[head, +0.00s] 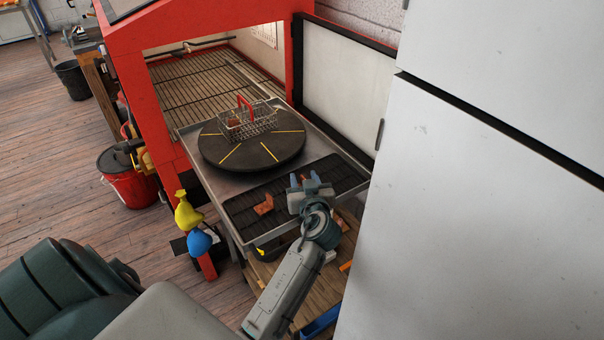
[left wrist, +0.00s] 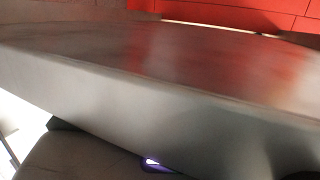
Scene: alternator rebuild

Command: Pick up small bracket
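A small orange-brown bracket (head: 263,205) lies on the black ribbed mat (head: 240,205) at the front of the metal tray. My left gripper (head: 305,179) is over the right part of this mat, to the right of the bracket and apart from it. Its two bluish fingers stand apart, and I see nothing clearly held between them. The left wrist view shows neither its fingers nor the bracket. My right gripper is not in view.
A round black turntable (head: 225,152) with yellow marks carries a wire basket (head: 262,122) with a red handle, behind the mat. The red cabinet (head: 150,90) has its door (head: 340,85) open at right. A grey metal edge (left wrist: 130,100) fills the left wrist view.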

